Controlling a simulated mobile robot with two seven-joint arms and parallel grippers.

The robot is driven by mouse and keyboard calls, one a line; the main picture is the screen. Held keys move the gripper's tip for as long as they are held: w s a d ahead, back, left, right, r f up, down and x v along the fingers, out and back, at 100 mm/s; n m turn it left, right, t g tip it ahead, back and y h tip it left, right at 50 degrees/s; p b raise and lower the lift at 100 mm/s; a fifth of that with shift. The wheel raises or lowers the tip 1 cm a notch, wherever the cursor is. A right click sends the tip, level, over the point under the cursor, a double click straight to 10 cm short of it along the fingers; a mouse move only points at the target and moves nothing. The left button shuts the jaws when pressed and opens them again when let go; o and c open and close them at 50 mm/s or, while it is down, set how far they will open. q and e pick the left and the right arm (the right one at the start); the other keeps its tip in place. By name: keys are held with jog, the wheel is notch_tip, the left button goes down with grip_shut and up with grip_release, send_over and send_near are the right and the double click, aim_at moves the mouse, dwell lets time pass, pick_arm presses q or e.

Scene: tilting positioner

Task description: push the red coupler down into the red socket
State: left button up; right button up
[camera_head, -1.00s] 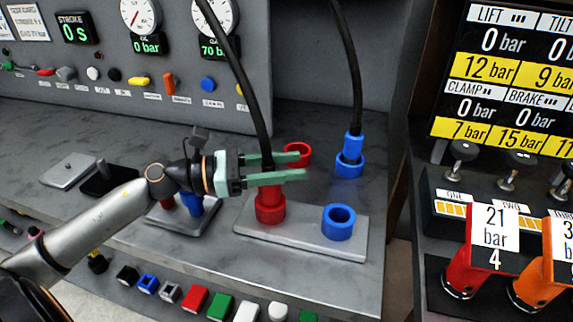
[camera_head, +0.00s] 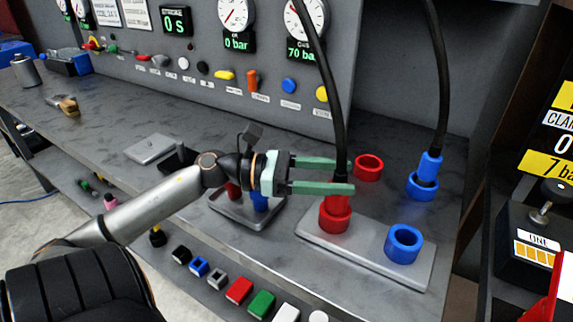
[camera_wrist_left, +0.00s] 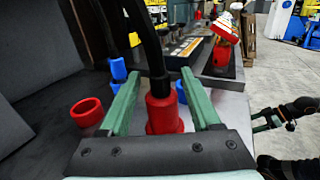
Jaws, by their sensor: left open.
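The red coupler (camera_head: 341,189) hangs on a black hose and stands upright in the red socket (camera_head: 334,220) on the metal plate. How deep it sits is hard to tell. My left gripper (camera_head: 353,176) is open, with its green fingers on either side of the coupler's upper part and hose. In the left wrist view the coupler (camera_wrist_left: 158,105) stands between the two fingers with space on both sides, over the socket (camera_wrist_left: 165,127). A small gripper with green fingers (camera_wrist_left: 265,121), apparently my right one, shows at the right edge of the wrist view.
An empty red ring (camera_head: 369,167) and a blue coupler in a blue socket (camera_head: 423,186) are behind. An empty blue socket (camera_head: 404,244) is on the plate's right. A gauge panel (camera_head: 200,60) rises behind; a valve box (camera_head: 530,245) stands at right.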

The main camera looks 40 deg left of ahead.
pick_arm(q)
jog(key=v, duration=0.8)
jog(key=shift+s+a+b, duration=0.2)
jog(key=shift+a+b, duration=0.05)
jog(key=shift+b, duration=0.1)
